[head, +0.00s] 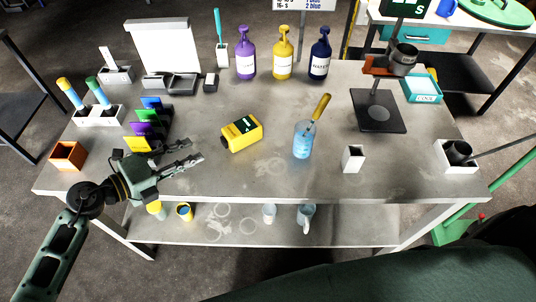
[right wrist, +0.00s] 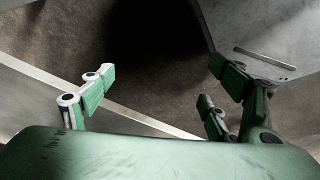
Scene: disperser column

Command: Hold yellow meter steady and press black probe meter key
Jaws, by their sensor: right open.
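The yellow meter (head: 242,134) lies on the workbench near its middle, with a dark green display on its upper face. I cannot make out a black key on it at this size. My left gripper (head: 196,150) is left of the meter, over the front left of the bench. Its two fingers are parted with nothing between them, and they point right toward the meter without touching it. My right gripper (right wrist: 152,84) shows only in the right wrist view. Its fingers are wide apart and empty, with floor and a pale edge behind them. The meter is not in that view.
A blue beaker (head: 303,143) with a yellow-handled tool stands right of the meter. Coloured holders (head: 147,128) and an orange box (head: 68,155) are near my left gripper. Bottles (head: 283,55) stand at the back. A dark stand (head: 379,112) is at the right.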

